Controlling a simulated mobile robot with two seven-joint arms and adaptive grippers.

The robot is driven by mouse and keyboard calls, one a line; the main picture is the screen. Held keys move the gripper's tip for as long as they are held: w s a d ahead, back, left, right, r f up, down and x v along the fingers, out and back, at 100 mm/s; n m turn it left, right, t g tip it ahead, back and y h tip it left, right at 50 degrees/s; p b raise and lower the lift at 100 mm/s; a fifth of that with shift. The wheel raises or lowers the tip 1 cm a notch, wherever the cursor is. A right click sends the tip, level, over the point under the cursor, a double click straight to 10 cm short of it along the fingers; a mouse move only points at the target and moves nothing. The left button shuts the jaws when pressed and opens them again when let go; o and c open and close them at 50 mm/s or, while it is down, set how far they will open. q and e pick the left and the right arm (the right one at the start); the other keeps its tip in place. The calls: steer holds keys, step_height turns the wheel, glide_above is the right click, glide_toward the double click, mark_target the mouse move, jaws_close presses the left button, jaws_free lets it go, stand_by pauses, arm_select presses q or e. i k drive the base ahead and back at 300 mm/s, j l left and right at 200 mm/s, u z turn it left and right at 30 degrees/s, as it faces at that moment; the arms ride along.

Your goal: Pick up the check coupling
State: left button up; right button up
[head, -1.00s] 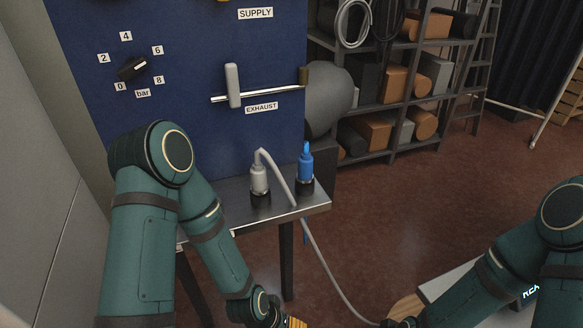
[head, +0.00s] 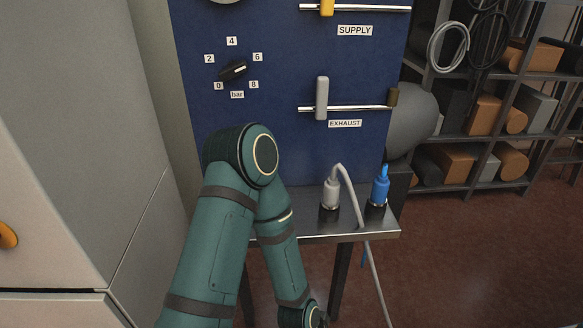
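Two couplings stand upright in black sockets on a narrow metal shelf (head: 375,229) below the blue panel. One is a light grey coupling (head: 330,193) with a pale hose rising from its top and hanging over the shelf's front edge. The other, to its right, is a blue coupling (head: 379,190) with a brighter blue tip. No label shows which is the check coupling. My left arm comes down in front of the shelf's left part, and its wrist is cut by the bottom edge. Neither gripper is in view.
The blue panel (head: 280,145) carries a bar dial (head: 234,70), a grey EXHAUST lever (head: 321,98) and a yellow SUPPLY lever (head: 327,6). Grey cabinets stand at the left. A rack (head: 487,130) with boxes and cylinders stands behind right. Open floor lies right of the shelf.

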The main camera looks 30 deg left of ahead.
mark_target(378, 198)
steer(key=i+u, duration=0.1)
steer(key=u, duration=0.25)
steer(key=i+l+u, duration=0.1)
steer(key=u, duration=0.6)
steer(key=l+z, duration=0.1)
steer(key=z, duration=0.15)
steer(key=i+l+z, duration=0.1)
steer(key=z, duration=0.15)
